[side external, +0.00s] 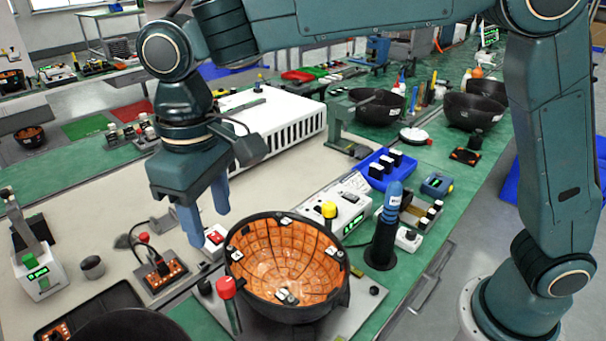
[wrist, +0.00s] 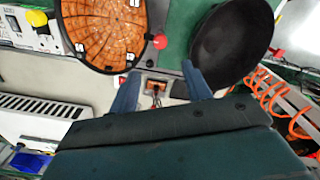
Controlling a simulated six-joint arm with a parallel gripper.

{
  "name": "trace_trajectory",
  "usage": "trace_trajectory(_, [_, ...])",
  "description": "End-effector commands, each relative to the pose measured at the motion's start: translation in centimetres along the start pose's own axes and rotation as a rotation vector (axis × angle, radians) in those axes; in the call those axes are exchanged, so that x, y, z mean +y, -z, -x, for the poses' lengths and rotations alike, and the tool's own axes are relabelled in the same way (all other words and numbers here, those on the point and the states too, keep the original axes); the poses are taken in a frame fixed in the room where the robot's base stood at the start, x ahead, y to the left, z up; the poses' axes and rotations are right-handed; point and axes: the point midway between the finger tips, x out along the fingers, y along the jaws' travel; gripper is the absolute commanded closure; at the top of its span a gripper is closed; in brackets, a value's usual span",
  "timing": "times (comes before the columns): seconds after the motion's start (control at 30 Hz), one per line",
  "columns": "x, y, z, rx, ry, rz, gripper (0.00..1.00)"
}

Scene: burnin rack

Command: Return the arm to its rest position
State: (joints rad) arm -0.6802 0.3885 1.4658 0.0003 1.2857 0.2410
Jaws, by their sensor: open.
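My gripper (side external: 205,222) is open and empty in the side external view. It hangs above the bench, behind and to the left of an orange-lined black bowl (side external: 285,258). Its two blue fingers point down and stand apart. In the wrist view my gripper (wrist: 160,92) shows both fingers spread, with nothing held between them. A small orange-topped device (wrist: 154,88) shows beyond the fingers on the bench below. The orange-lined bowl also shows at the top of the wrist view (wrist: 100,30).
A white vented box (side external: 270,125) stands behind the gripper. A black bowl (wrist: 232,45) and coiled orange hose (wrist: 275,95) show in the wrist view. A red-knobbed lever (side external: 227,290) and a dark post with a blue top (side external: 385,235) flank the orange-lined bowl.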

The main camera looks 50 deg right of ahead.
Motion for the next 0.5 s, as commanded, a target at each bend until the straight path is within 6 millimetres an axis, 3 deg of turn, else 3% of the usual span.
trace_trajectory(0.5, [0.12,-0.07,0.60,0.001,0.000,-0.001,0.52])
